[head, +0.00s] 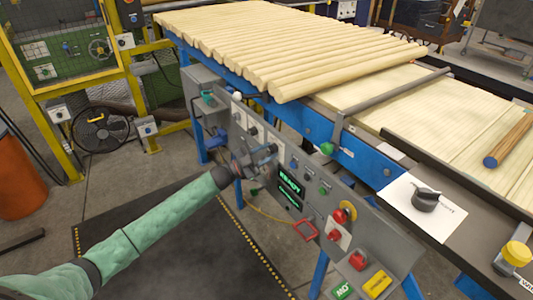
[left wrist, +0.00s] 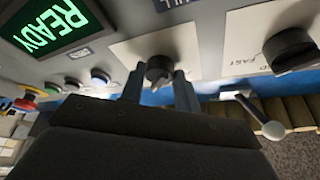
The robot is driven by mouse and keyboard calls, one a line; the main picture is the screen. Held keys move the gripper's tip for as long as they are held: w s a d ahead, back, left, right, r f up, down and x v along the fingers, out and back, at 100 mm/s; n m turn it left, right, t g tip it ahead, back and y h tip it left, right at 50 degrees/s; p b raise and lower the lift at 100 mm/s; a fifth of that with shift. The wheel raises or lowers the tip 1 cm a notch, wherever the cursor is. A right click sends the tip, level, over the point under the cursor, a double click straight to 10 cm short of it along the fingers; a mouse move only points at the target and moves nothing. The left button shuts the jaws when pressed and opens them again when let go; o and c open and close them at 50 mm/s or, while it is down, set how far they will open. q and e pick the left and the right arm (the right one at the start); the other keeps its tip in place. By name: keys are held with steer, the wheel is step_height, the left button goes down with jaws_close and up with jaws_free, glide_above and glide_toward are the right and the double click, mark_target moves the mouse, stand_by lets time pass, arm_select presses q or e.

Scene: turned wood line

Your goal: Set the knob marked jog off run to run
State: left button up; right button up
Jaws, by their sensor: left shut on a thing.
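My left gripper (head: 262,158) is at the sloped grey control panel (head: 375,228), just left of the green READY display (head: 290,188). The left wrist view shows its two fingers (left wrist: 160,85) on either side of a dark round knob (left wrist: 159,68) on a pale plate (left wrist: 190,40). The gripper is shut on this knob. The knob's narrow pointer shows toward the bottom of the picture, between the fingers. Its markings are hidden or unreadable, so I cannot confirm that it is the jog off run knob. My right gripper is not in view.
Another dark knob (left wrist: 288,48), by the word FAST, and a ball-tipped lever (left wrist: 272,130) are close by. Red knobs (head: 334,235) are lower on the panel. A black knob (head: 425,198) sits on a white plate at right. Wooden rods (head: 290,45) lie above the panel.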

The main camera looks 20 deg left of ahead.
arm_select(q)
steer(key=o, duration=1)
steer(key=b+v, duration=0.1)
steer(key=v, duration=0.7)
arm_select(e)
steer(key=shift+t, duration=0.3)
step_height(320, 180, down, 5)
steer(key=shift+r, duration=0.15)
arm_select(q)
steer(key=shift+r, duration=0.1)
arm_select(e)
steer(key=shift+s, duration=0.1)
